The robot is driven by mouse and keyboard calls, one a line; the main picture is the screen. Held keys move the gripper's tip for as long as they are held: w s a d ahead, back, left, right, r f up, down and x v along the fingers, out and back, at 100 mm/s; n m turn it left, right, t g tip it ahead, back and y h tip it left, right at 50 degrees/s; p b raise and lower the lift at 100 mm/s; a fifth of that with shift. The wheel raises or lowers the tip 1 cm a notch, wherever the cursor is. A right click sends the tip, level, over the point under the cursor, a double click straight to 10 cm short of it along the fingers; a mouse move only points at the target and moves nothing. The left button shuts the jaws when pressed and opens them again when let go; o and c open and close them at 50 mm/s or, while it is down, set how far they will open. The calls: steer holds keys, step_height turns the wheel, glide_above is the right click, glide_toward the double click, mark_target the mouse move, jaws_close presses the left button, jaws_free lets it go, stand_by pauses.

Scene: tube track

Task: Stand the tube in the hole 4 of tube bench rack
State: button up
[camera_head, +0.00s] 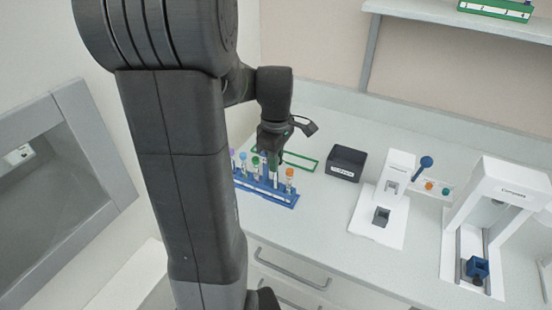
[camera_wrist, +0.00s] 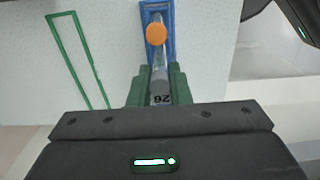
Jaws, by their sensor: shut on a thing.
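My gripper (camera_head: 274,168) points down over the blue tube bench rack (camera_head: 284,201), towards its right part. Its green fingers (camera_wrist: 158,88) are shut on a clear tube (camera_wrist: 161,99) with a number label, seen between them in the wrist view. The tube's lower part (camera_head: 275,181) shows pale below the fingers, at the rack. Its cap is hidden, and I cannot tell whether its foot is in a hole. An orange-capped tube (camera_head: 290,173) stands at the rack's right end; its cap also shows in the wrist view (camera_wrist: 156,33). The rack's end shows there too (camera_wrist: 171,13).
Tubes with purple, blue and green caps (camera_head: 255,161) stand left of my gripper. A green frame (camera_head: 303,167) lies behind the rack. A black box (camera_head: 346,163), a white device (camera_head: 379,215) and a larger white device (camera_head: 512,185) stand to the right.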

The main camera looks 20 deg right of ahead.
steer(key=shift+f, duration=0.1)
steer(key=shift+f+b, duration=0.4)
steer(key=shift+f, duration=0.1)
steer(key=o, duration=0.9)
step_height(320, 180, up, 14)
stand_by(0.5)
steer(key=shift+f, duration=0.15)
stand_by(0.5)
